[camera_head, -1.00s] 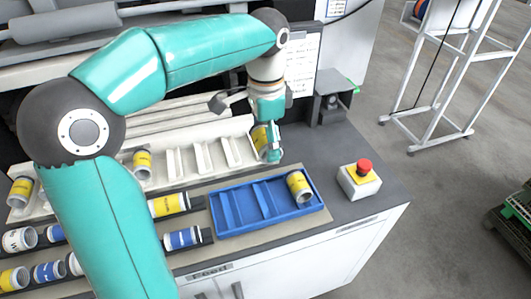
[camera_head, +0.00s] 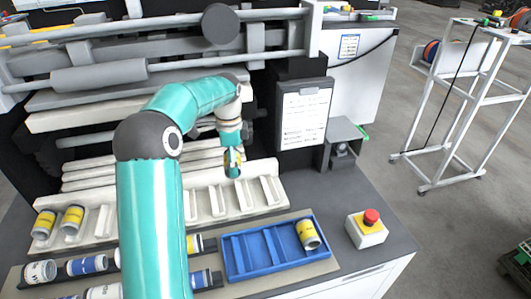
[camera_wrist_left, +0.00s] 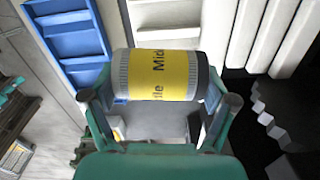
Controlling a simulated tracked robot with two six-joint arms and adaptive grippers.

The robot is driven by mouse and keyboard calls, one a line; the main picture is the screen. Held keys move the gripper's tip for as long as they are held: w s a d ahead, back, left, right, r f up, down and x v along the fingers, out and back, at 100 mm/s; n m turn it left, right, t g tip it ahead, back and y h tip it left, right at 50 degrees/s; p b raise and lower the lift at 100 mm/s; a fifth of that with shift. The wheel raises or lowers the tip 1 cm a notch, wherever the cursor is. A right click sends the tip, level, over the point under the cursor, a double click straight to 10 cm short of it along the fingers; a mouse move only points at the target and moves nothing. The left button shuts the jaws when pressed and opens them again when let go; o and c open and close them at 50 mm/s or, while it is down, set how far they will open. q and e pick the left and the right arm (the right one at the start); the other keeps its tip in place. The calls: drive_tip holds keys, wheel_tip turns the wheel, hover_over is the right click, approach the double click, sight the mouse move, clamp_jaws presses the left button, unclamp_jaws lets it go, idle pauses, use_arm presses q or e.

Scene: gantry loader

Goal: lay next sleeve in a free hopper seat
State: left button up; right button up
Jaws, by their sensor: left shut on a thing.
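My left gripper (camera_head: 232,168) is shut on a yellow sleeve with grey end bands (camera_wrist_left: 155,75). In the left wrist view the sleeve lies crosswise between the two fingers. In the head view the held sleeve (camera_head: 233,158) is partly covered by the gripper, in front of the right half of the cream hopper rack (camera_head: 278,180). Several empty slanted seats show in the rack right of my arm. Two yellow-banded sleeves (camera_head: 45,224) (camera_head: 73,218) sit at its left end. My arm hides the rack's middle. My right gripper is not in view.
A blue divided tray (camera_head: 268,275) in front holds one yellow sleeve (camera_head: 307,234) at its right end. Feed lanes with white, blue and yellow sleeves (camera_head: 87,265) lie front left. A red stop button (camera_head: 371,217) stands at right. Machine rollers (camera_head: 90,75) and a clipboard (camera_head: 303,115) stand behind.

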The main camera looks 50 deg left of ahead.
use_arm(q)
drive_tip(key=s+a+f+n, duration=0.1)
drive_tip(key=s+a+f, duration=0.1)
drive_tip(key=s+a, duration=0.25)
drive_tip(key=f+b, duration=0.3)
drive_tip(key=f, duration=0.1)
drive_tip(key=f+b, duration=0.2)
drive_tip(key=f, duration=0.1)
drive_tip(key=shift+d+b, duration=0.25)
drive_tip(key=shift+b, duration=0.1)
drive_tip(key=shift+f+b, duration=0.85)
drive_tip(key=shift+f, duration=0.75)
drive_tip(key=o, duration=1.3)
